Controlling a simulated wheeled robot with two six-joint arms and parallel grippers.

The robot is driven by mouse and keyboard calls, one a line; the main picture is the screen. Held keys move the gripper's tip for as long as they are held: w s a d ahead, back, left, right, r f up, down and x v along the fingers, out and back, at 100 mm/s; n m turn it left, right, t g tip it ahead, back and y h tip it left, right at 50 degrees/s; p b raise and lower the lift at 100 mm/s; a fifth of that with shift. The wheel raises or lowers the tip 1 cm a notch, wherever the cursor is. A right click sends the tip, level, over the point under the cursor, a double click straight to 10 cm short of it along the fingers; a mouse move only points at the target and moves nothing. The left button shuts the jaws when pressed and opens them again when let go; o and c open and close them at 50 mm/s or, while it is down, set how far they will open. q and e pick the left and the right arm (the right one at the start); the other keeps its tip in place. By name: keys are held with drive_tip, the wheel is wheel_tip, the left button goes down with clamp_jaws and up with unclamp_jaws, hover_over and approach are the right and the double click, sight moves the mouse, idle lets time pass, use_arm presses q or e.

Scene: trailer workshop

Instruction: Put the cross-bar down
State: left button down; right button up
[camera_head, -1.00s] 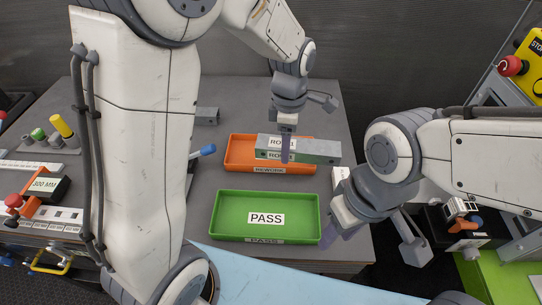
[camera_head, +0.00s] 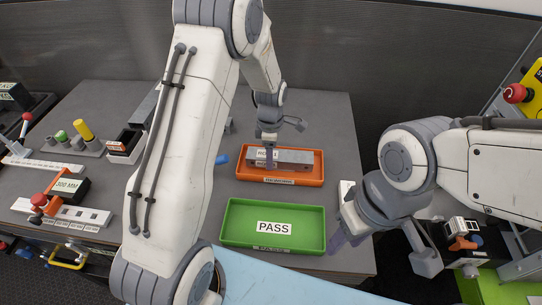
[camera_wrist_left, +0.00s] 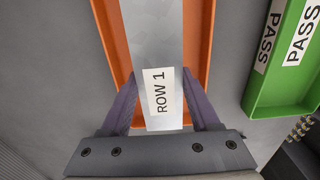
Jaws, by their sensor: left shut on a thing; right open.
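The cross-bar (camera_head: 294,156) is a grey metal bar with a white ROW 1 label. In the head view it lies within the outline of the orange REWORK tray (camera_head: 315,178); whether it touches the floor is hard to tell. My left gripper (camera_head: 270,161) points down and is shut on it near its left end. In the left wrist view, the purple fingers (camera_wrist_left: 161,112) flank the labelled part of the bar (camera_wrist_left: 155,40), with orange tray walls (camera_wrist_left: 199,45) on both sides. My right gripper (camera_head: 345,236) is open and empty beside the green tray's right edge.
The empty green PASS tray (camera_head: 236,212) stands in front of the orange tray. A blue-handled item (camera_head: 222,159) lies left of the orange tray. Fixtures with coloured knobs (camera_head: 83,131) and a red-knobbed 300 MM block (camera_head: 66,188) stand at left. The table's back right is clear.

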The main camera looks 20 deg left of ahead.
use_arm(q)
drive_tip(key=shift+f, duration=0.95)
drive_tip(key=shift+f, duration=0.15)
drive_tip(key=shift+c, duration=0.6)
unclamp_jaws()
